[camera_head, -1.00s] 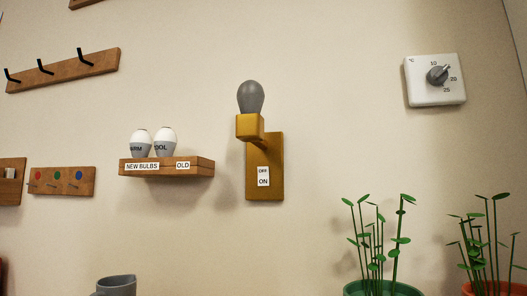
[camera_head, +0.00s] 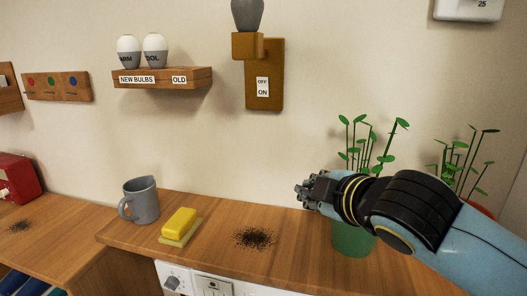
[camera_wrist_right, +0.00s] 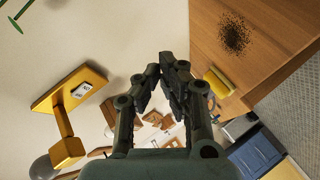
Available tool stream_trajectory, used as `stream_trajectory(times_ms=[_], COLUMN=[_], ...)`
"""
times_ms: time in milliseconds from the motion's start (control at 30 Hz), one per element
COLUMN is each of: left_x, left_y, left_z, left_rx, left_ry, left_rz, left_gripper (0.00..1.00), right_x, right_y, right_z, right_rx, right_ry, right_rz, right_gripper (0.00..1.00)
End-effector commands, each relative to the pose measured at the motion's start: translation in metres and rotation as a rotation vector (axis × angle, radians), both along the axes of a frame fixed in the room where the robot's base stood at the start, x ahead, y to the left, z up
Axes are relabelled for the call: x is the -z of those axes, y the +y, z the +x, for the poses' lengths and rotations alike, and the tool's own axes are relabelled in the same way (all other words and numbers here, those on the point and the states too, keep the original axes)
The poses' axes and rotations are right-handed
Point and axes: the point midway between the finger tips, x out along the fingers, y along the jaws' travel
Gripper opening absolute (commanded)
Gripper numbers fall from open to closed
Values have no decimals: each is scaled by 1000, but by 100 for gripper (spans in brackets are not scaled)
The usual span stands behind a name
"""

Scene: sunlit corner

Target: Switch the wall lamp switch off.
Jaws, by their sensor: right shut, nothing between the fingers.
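The wall lamp (camera_head: 277,75) has an ochre mount and a grey bulb (camera_head: 247,14), cut off by the top edge in the head view. Its white switch (camera_head: 262,87) reads OFF above and ON below; which way it is set is too small to tell. In the right wrist view the lamp (camera_wrist_right: 67,125) and switch (camera_wrist_right: 82,90) show at the left, apart from the fingers. My right gripper (camera_head: 302,191) is shut and empty, below and right of the switch, above the counter and in front of the plants. It fills the centre of the wrist view (camera_wrist_right: 160,68). My left gripper is not in view.
The wooden counter (camera_head: 210,246) holds a grey mug (camera_head: 143,203), a yellow sponge (camera_head: 180,222), dark crumbs (camera_head: 255,238) and a green-potted plant (camera_head: 352,238) behind my right arm. A bulb shelf (camera_head: 163,79) juts out left of the lamp. The wall below the switch is clear.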

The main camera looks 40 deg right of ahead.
Motion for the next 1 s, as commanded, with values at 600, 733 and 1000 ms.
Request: stream_trajectory(times_ms=[600, 733, 1000], left_x=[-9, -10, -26], left_y=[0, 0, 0], left_z=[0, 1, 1], left_rx=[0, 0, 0], left_ry=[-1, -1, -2], left_rz=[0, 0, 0], left_gripper=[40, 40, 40], right_x=[-148, -148, -155], right_y=[24, 23, 20], right_z=[43, 45, 82], right_rx=[-291, -290, -286], right_ry=[-382, -382, -382], right_rz=[-624, -621, -616], right_gripper=[0, 0, 0])
